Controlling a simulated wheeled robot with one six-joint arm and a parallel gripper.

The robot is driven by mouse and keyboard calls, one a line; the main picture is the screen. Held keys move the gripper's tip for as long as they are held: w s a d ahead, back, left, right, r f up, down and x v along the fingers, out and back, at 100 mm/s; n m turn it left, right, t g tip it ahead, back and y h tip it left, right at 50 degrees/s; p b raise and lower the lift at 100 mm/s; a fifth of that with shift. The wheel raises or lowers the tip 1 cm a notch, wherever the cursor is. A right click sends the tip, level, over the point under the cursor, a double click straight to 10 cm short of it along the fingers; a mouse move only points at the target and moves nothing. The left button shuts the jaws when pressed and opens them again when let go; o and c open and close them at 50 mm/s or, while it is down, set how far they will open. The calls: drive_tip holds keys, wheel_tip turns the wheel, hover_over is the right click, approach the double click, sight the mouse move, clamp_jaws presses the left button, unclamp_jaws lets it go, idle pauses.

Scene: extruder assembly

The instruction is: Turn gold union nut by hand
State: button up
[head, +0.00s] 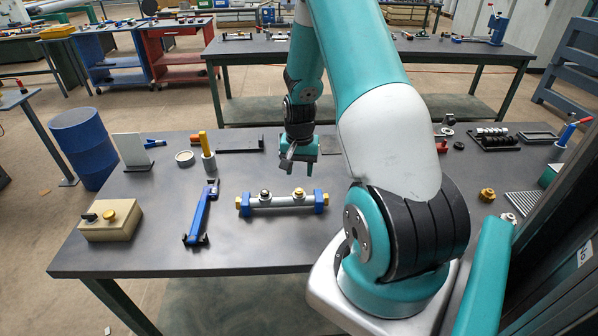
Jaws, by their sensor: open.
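A grey pipe assembly (282,201) lies across the table in two blue end supports. Gold fittings sit at its left end (239,203) and right end (326,198), and a gold-coloured fitting (298,193) stands on top beside a silver one (265,195). A separate gold nut (487,194) lies on the table to the right of my arm. I cannot tell which gold piece is the union nut. My gripper (288,164) hangs above and behind the assembly, open and apart from it, with nothing visible between its fingers.
A blue tool (200,214) lies left of the assembly. A beige box with knobs (110,220) is at front left. A yellow-handled item in a holder (207,150) and a dark bar (240,145) are behind. My arm hides the table's middle right. The front strip is clear.

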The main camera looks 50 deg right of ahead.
sight(299, 191)
wheel_tip(299, 191, down, 8)
drive_tip(key=b, duration=0.6)
drive_tip(key=shift+f, duration=0.15)
drive_tip(key=shift+r, duration=0.4)
drive_tip(key=shift+f, duration=0.1)
drive_tip(key=shift+c, duration=0.5)
drive_tip(key=c, duration=0.6)
